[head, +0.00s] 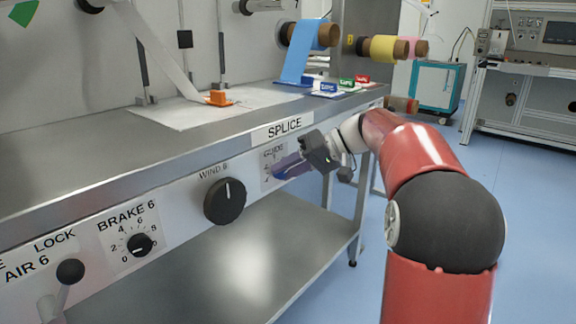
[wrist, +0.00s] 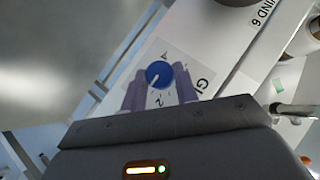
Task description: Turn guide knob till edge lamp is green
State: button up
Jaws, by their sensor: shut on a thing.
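The guide knob (wrist: 159,74) is round and blue with a white pointer line; in the wrist view the line points to the lower left. It sits on a white scale plate (wrist: 186,63), with figures partly visible around it. In the head view the GUIDE plate (head: 273,153) is on the bench front, right of the WIND knob, and my fingers largely cover the knob. My gripper (head: 281,171) is shut on the knob; in the wrist view its purple-grey fingers (wrist: 160,80) stand on either side of it. I cannot make out an edge lamp in either view.
The black WIND knob (head: 225,201) and BRAKE knob (head: 140,244) are left of the guide plate. A lever with a ball (head: 70,271) sticks out farther left. The bench top (head: 180,130) is above, a lower shelf (head: 250,265) below.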

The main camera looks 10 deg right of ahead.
dwell(0.4)
jog(key=o, duration=1)
jog(key=v, duration=0.8)
jog(key=shift+f+p, duration=0.1)
jog(key=shift+p, duration=0.2)
